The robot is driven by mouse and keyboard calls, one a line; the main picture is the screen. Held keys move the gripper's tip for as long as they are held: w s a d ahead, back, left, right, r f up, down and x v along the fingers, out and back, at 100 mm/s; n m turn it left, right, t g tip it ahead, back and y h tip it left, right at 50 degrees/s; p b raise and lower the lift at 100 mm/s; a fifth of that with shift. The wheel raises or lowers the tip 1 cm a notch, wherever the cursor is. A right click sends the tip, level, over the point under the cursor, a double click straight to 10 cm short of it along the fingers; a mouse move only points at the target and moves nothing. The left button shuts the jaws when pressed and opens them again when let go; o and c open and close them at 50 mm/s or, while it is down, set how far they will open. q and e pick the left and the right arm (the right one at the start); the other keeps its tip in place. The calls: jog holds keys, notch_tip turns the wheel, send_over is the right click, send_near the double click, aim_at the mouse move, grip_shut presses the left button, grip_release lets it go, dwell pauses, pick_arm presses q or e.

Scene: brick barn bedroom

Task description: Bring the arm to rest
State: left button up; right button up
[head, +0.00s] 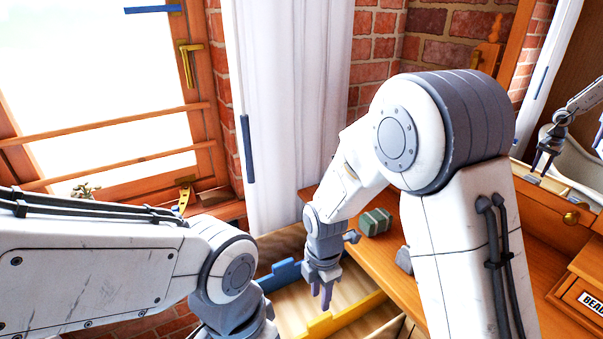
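My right arm (450,150) comes in from the lower right, bends at a high elbow and reaches down toward the middle. My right gripper (322,292) points downward over an open wooden drawer or box with blue and yellow dividers. Its fingertips look close together, but the gap between them is too small to judge. My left arm (90,255) comes in from the left. Its wrist goes out at the bottom edge, so the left gripper's fingers are out of the frame.
A wooden desk (385,265) lies right of the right gripper, with a small green box (376,221) on it. The open drawer has a blue divider (280,275) and a yellow divider (345,317). A white curtain (290,110) and window stand behind. A mirror is at the right.

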jog(key=s+r+m, duration=0.6)
jog(key=s+m, duration=0.2)
jog(key=s, duration=0.1)
jog(key=s+a+r+m+y, duration=0.1)
jog(key=s+r+m, duration=0.5)
jog(key=s+m, duration=0.2)
jog(key=shift+s+a+r, duration=0.3)
jog(key=shift+s+r, duration=0.1)
jog(key=shift+s, duration=0.85)
